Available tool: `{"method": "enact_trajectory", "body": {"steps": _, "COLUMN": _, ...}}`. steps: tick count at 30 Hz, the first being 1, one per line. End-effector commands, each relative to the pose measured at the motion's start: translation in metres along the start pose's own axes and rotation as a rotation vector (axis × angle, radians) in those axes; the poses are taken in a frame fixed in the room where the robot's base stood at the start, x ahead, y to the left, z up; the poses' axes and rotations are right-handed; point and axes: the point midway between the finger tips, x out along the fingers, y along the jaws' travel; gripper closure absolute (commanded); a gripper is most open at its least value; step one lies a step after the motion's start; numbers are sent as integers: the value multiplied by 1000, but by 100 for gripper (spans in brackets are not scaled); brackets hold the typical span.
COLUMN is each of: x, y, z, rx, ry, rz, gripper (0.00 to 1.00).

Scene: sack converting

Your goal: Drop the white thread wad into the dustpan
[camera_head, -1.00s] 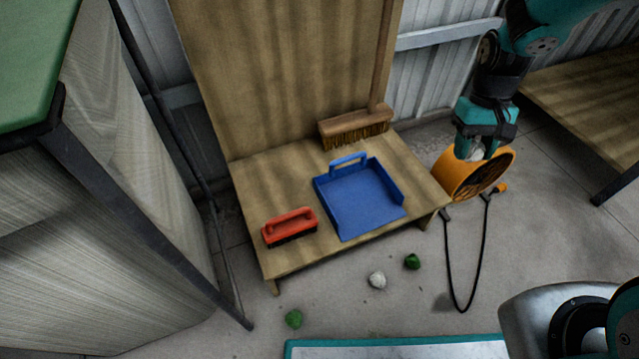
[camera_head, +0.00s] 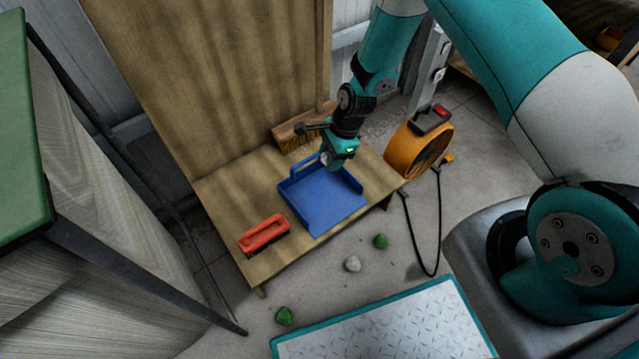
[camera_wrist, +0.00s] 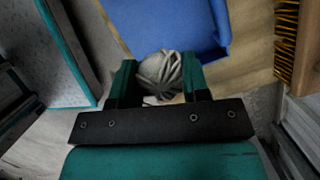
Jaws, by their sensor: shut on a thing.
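The blue dustpan (camera_head: 330,209) lies on the low wooden platform, with its handle toward the back. My gripper (camera_head: 331,164) is above the dustpan's back right part in the head view. In the wrist view my gripper (camera_wrist: 158,76) is shut on a white thread wad (camera_wrist: 160,70), held between the two fingers. The dustpan (camera_wrist: 180,25) shows just beyond the wad there. In the head view the held wad is mostly hidden by the fingers. Another whitish wad (camera_head: 352,264) lies on the floor in front of the platform.
A red brush (camera_head: 264,236) lies on the platform (camera_head: 222,194), left of the dustpan. A broom (camera_head: 297,132) stands behind it. An orange fan (camera_head: 414,148) with a cable stands to the right. Green wads (camera_head: 380,241) (camera_head: 284,316) lie on the floor.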

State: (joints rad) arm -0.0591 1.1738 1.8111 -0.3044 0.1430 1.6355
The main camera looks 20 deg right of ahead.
Motion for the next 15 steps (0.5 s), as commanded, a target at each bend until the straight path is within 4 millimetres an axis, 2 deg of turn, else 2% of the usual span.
{"method": "enact_trajectory", "body": {"steps": 8, "x": 19, "y": 0, "z": -5, "rx": 35, "ry": 1, "rz": -10, "gripper": 79}}
{"method": "enact_trajectory", "body": {"steps": 15, "x": 48, "y": 0, "z": -14, "rx": 34, "ry": 1, "rz": -9, "gripper": 79}}
